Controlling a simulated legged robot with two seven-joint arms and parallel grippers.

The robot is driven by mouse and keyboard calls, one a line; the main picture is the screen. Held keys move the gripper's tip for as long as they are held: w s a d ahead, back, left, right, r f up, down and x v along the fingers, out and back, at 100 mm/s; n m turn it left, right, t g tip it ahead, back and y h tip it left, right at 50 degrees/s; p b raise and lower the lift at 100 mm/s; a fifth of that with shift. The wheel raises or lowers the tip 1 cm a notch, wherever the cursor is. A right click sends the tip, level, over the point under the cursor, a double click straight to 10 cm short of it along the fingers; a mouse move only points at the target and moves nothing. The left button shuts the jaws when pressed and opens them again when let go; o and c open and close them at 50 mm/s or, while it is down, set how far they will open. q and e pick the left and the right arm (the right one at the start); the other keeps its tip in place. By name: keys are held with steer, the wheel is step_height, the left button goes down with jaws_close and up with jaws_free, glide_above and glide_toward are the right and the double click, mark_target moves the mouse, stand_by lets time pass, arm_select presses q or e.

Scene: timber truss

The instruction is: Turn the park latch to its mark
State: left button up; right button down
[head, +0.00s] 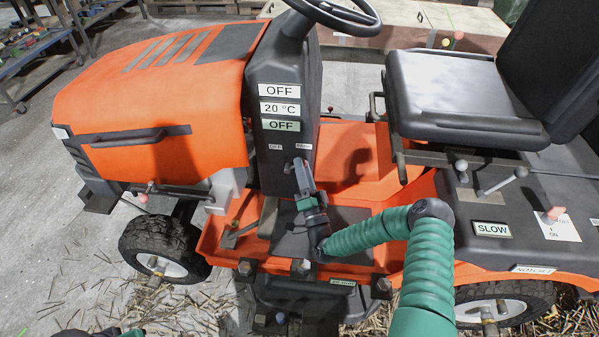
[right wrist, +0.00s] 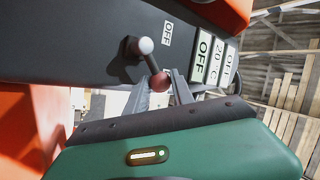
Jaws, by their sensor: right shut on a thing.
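The park latch is a short dark lever on the side of the tractor's dark dash column (head: 283,100). My right gripper (head: 302,172) reaches the column below two small labels. In the right wrist view its grey fingers (right wrist: 160,88) are shut at the red knob. In the head view the gripper mostly hides the latch.
The orange tractor hood (head: 160,90) is left of the column and the steering wheel (head: 335,12) above it. The seat (head: 455,95) and side levers (head: 500,180) stand at the right. Below is the footwell (head: 345,222). A workbench (head: 35,50) stands back left.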

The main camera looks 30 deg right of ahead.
steer(key=shift+s+d+f+m+h+b, duration=0.1)
steer(key=shift+f+m+h+b, duration=0.2)
steer(key=shift+m+h, duration=0.35)
steer(key=shift+s+d+f+m+h+b, duration=0.1)
steer(key=shift+f+m+h+b, duration=0.1)
steer(key=shift+m+h+b, duration=0.45)
steer(key=shift+m, duration=0.4)
steer(key=c, duration=1.1)
jaws_free()
steer(key=shift+d, duration=0.1)
steer(key=p+v, duration=0.4)
steer(key=v, duration=1.3)
steer(key=shift+s+d+f, duration=0.1)
